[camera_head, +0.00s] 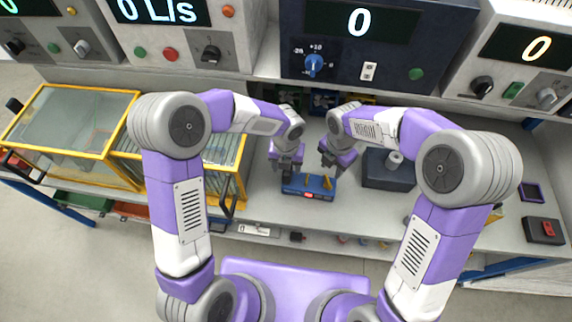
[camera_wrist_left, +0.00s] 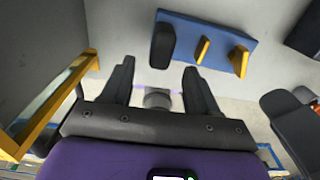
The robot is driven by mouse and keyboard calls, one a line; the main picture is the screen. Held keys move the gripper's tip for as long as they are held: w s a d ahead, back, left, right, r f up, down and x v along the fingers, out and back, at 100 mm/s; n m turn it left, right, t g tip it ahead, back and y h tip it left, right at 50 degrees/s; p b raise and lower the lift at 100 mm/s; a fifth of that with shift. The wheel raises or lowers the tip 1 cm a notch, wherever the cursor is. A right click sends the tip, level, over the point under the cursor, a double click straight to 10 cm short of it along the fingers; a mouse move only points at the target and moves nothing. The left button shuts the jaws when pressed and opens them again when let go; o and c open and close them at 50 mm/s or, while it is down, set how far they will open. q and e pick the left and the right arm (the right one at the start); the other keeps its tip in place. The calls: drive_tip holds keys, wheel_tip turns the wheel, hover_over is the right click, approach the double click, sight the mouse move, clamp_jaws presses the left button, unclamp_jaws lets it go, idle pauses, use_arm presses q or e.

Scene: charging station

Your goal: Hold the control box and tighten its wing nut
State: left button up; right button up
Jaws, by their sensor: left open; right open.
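The blue control box (camera_head: 317,185) lies on the grey bench, with a small red lit display on its front. Two yellow upright fins (camera_wrist_left: 202,50) stand on it and look like the wing nut's wings. A dark block (camera_wrist_left: 162,46) sits at the box's left end in the left wrist view. My left gripper (camera_head: 288,173) is open and empty, just behind the box's left end. In its wrist view the parted fingers (camera_wrist_left: 158,78) point toward the dark block, with a gap. My right gripper (camera_head: 331,165) is open and empty, behind the box's right end.
A yellow-framed glass case (camera_head: 75,118) stands on the left. A dark box with a white cylinder (camera_head: 388,170) stands right of the right gripper. Instrument panels (camera_head: 360,45) line the back. A red-buttoned block (camera_head: 544,230) lies far right.

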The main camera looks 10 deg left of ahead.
sight(287, 173)
use_arm(q)
wheel_tip(287, 173, down, 7)
drive_tip(key=shift+r, duration=0.15)
drive_tip(key=shift+c, duration=0.4)
